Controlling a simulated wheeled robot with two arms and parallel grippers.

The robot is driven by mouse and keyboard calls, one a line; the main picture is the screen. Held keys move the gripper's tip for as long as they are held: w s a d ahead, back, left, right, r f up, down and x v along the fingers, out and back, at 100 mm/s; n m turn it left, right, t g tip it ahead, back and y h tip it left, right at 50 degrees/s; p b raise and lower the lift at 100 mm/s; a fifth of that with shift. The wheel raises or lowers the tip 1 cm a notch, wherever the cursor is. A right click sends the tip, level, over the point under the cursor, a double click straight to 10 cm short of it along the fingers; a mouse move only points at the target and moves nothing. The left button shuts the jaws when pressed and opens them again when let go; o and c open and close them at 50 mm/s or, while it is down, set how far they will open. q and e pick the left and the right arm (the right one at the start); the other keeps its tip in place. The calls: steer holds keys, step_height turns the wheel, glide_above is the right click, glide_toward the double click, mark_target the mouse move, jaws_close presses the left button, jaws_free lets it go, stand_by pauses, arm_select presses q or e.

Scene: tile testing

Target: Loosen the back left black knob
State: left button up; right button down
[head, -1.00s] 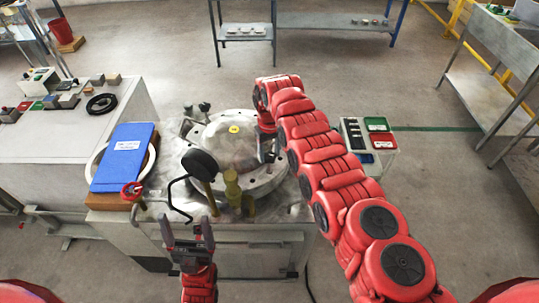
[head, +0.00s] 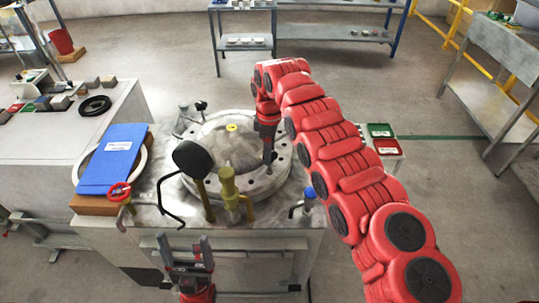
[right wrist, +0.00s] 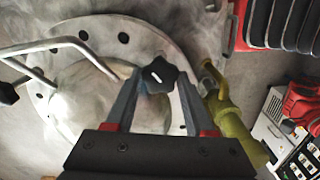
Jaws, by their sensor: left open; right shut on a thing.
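A domed unit with a bolted flange ring (head: 275,178) sits on the metal bench top. My right gripper (head: 268,158) points down at the right side of the flange in the head view. In the right wrist view its fingers are on either side of a star-shaped black knob (right wrist: 158,76) and shut on it. That knob is hidden by the gripper in the head view. A small black knob (head: 201,105) stands behind the dome, at the back left. My left gripper (head: 185,245) is open and empty in front of the bench.
A large black round head (head: 193,157) on a stem and a brass valve (head: 229,185) stand before the dome. A blue binder (head: 112,158) and a red handwheel (head: 120,191) are at the left. A blue-topped fitting (head: 309,194) is at the front right.

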steer(key=shift+n+b, duration=0.35)
steer(key=shift+n, duration=0.65)
steer(key=shift+c, duration=1.3)
jaws_free()
step_height(320, 180, up, 5)
steer(key=shift+a+r, duration=0.1)
steer(key=shift+a, duration=0.05)
step_height(320, 180, up, 4)
steer(key=shift+f+p, duration=0.1)
steer(key=shift+p, duration=0.65)
step_height(320, 180, up, 8)
steer(key=p, duration=0.8)
steer(key=shift+r, duration=0.2)
